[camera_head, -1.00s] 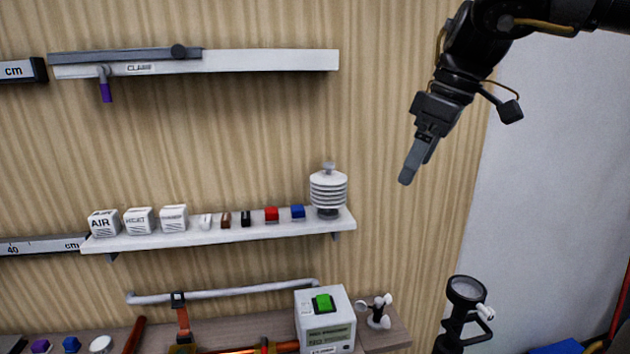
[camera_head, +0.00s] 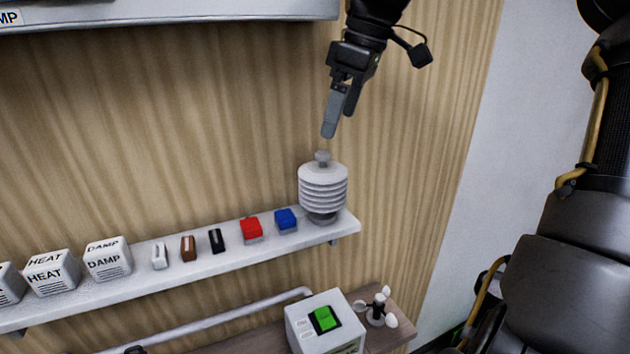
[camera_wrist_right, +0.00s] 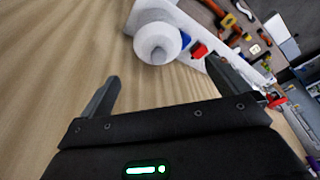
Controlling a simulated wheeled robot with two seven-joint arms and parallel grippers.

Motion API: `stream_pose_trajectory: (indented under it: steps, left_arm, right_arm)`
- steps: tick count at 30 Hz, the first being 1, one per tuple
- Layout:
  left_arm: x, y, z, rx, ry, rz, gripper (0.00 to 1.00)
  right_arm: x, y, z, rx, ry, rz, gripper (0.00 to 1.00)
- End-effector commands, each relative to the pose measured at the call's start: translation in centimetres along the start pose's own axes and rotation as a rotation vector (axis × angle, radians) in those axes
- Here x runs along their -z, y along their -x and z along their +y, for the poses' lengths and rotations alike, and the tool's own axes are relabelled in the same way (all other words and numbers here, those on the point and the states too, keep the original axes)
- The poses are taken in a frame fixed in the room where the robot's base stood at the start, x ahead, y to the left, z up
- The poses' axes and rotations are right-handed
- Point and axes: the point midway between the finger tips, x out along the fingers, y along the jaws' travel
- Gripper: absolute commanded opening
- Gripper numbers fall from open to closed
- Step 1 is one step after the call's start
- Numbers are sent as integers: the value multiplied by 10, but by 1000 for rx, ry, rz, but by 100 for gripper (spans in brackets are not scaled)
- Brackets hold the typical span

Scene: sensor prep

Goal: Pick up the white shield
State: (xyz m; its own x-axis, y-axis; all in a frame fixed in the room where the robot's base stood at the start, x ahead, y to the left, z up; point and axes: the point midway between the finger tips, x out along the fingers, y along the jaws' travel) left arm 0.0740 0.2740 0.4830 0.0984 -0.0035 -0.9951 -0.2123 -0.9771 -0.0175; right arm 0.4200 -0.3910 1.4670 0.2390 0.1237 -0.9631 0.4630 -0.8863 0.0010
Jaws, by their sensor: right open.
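The white shield (camera_head: 323,187) is a stack of white ribbed discs with a small knob on top and a grey base. It stands upright at the right end of the wall shelf. My right gripper (camera_head: 329,133) is just above its knob, pointing down, open and empty. In the right wrist view the shield (camera_wrist_right: 157,42) is seen from above, ahead of and between the open fingers of my right gripper (camera_wrist_right: 165,85), apart from them. My left gripper is not in view.
The white shelf (camera_head: 190,266) also bears blue (camera_head: 286,219) and red (camera_head: 251,229) blocks close to the shield, small pieces and labelled white cubes (camera_head: 107,260). Below stand a box with a green button (camera_head: 324,319) and a small cup rotor (camera_head: 378,308). Free wall surrounds the shield's right side.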

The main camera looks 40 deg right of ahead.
Motion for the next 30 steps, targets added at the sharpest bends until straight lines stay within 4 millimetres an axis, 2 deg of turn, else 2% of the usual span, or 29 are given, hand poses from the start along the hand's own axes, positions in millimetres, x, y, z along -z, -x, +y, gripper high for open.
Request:
stream_pose_trajectory:
  steps: [3,7,12,18,20,25,30]
  left_arm:
    - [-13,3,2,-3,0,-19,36]
    - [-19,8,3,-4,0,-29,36]
    - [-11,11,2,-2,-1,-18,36]
    - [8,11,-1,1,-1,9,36]
    - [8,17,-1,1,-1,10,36]
    - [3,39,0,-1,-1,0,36]
    - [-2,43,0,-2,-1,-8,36]
  right_arm:
    - [0,-12,0,4,2,-5,100]
    - [0,-33,0,5,2,-4,100]
    - [-1,-52,1,2,-1,-3,100]
    - [-2,-56,2,1,-3,-1,100]
    - [-2,-59,2,3,-3,-3,100]
    - [-1,-82,6,6,-3,-4,100]
    - [-2,-103,6,3,-4,-2,100]
